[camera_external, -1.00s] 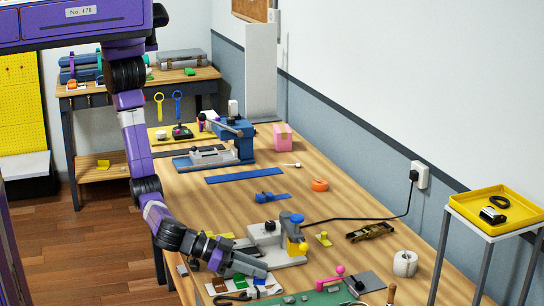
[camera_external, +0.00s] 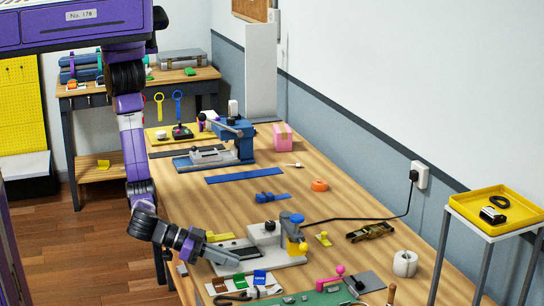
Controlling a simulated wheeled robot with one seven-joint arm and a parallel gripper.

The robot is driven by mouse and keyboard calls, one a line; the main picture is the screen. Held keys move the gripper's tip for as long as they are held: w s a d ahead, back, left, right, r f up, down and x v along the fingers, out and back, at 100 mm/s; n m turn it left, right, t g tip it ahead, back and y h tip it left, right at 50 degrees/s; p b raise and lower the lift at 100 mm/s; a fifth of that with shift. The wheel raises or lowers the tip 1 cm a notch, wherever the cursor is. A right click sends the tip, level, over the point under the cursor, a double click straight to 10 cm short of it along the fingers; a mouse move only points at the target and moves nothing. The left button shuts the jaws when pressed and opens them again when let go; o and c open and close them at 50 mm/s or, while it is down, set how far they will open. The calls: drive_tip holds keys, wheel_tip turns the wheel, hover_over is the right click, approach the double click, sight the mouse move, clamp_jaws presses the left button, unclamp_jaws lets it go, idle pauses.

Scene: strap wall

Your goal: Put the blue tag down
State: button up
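The blue tag (camera_external: 260,277) lies at the right end of a short row on a pale card (camera_external: 240,290) near the front of the bench. A green tag (camera_external: 239,280) and a brown tag (camera_external: 219,285) lie to its left. My gripper (camera_external: 238,258) is behind and left of the blue tag, apart from it, beside the grey machine. The gap between its fingers is too small to make out, and nothing clear shows in it.
The grey machine with blue and yellow knobs (camera_external: 291,232) stands just right of my gripper. A green mat (camera_external: 325,298) and a pink-handled tool (camera_external: 331,278) lie at the front right.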

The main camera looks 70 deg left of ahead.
wheel_tip(320, 180, up, 17)
drive_tip(key=w+a+r+n+g+y+b, duration=0.1)
drive_tip(key=w+r+n+g+y+b, duration=0.15)
drive_tip(key=w, duration=0.55)
drive_tip(key=w+r+n+g+y+b, duration=0.1)
drive_tip(key=w+r+y, duration=0.15)
drive_tip(key=w, duration=0.55)
drive_tip(key=m+g+b, duration=0.3)
drive_tip(key=m+g, duration=0.1)
drive_tip(key=g, duration=0.5)
hover_over(262, 270)
wheel_tip(262, 270, down, 18)
drive_tip(key=shift+f, duration=3)
